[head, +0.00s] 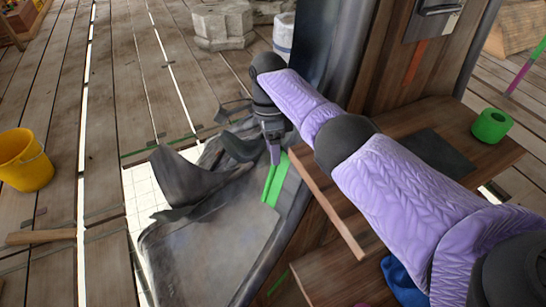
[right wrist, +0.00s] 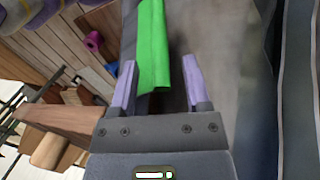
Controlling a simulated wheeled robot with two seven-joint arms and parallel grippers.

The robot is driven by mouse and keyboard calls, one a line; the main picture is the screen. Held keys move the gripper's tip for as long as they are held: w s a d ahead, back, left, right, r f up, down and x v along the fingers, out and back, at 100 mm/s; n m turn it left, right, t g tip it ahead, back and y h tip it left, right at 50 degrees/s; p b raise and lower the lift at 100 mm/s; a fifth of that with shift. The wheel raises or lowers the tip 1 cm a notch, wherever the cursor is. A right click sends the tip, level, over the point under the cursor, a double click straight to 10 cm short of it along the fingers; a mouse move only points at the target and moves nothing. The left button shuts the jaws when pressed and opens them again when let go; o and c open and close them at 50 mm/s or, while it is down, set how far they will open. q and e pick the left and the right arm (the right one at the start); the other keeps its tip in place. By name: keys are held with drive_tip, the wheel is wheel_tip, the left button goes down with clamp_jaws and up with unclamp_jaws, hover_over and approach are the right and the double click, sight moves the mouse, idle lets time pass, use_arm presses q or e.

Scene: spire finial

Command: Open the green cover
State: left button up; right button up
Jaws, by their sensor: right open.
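The green cover (head: 273,181) shows as a narrow bright green strip on the edge of a grey sheet-like piece, just below my right gripper (head: 274,148). In the right wrist view the green cover (right wrist: 153,45) is a long strip running up the picture between the two purple fingers of my right gripper (right wrist: 159,62). The fingers are open. The strip lies nearer the left finger, with a gap to the right one. I cannot tell whether either finger touches it. My left gripper is not in view.
Crumpled grey sheeting (head: 185,180) lies left. A yellow bucket (head: 24,160) and stone blocks (head: 222,25) stand on the plank floor, which is mostly clear at upper left.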

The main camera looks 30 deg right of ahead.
sight(280, 184)
drive_tip(key=x, duration=0.3)
drive_tip(key=shift+f+b, duration=0.25)
drive_tip(key=shift+b, duration=0.1)
drive_tip(key=shift+r, duration=0.1)
drive_tip(key=c, duration=0.8)
clamp_jaws()
